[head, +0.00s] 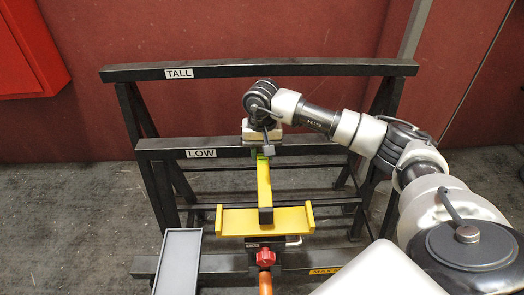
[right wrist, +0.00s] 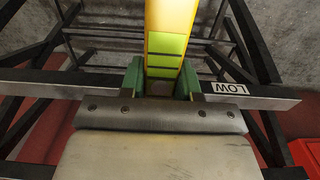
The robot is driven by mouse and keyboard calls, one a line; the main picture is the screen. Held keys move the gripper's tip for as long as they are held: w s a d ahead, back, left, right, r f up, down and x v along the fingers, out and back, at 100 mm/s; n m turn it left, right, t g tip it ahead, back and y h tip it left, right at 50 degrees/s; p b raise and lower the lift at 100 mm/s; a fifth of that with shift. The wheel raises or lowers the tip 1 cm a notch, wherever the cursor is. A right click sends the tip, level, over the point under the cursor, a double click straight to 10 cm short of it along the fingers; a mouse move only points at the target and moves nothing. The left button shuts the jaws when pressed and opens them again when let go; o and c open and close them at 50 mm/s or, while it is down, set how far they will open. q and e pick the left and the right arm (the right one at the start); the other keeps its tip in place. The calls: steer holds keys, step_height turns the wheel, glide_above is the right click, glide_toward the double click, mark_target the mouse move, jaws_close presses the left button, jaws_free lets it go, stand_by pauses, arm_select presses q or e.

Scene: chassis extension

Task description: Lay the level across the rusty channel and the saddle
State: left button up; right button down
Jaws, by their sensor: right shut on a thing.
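The level is a yellow bar (head: 264,185) with green vial windows, pointing from the low beam toward me. My right gripper (head: 262,153) is shut on its far end, near the low beam. In the right wrist view, the green fingers of the gripper (right wrist: 160,84) clasp both sides of the level (right wrist: 171,22). The near end of the level is over the yellow saddle (head: 238,222), a wide piece with raised ends; I cannot tell whether they touch. I cannot make out a rusty channel. My left gripper is not in view.
A black rack has a tall beam (head: 340,68) and a low beam (head: 160,153), both labelled. A red knob (head: 265,257) is below the saddle. A grey tray (head: 179,262) stands at the lower left. A red box (head: 25,50) is on the wall.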

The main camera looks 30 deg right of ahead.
steer(key=shift+f+b, duration=0.75)
stand_by(0.8)
steer(key=c, duration=0.7)
jaws_free()
steer(key=shift+c, duration=0.2)
steer(key=shift+r, duration=0.1)
step_height(320, 180, up, 11)
steer(key=shift+f+b, duration=0.2)
steer(key=shift+b, duration=0.1)
steer(key=shift+s, duration=0.1)
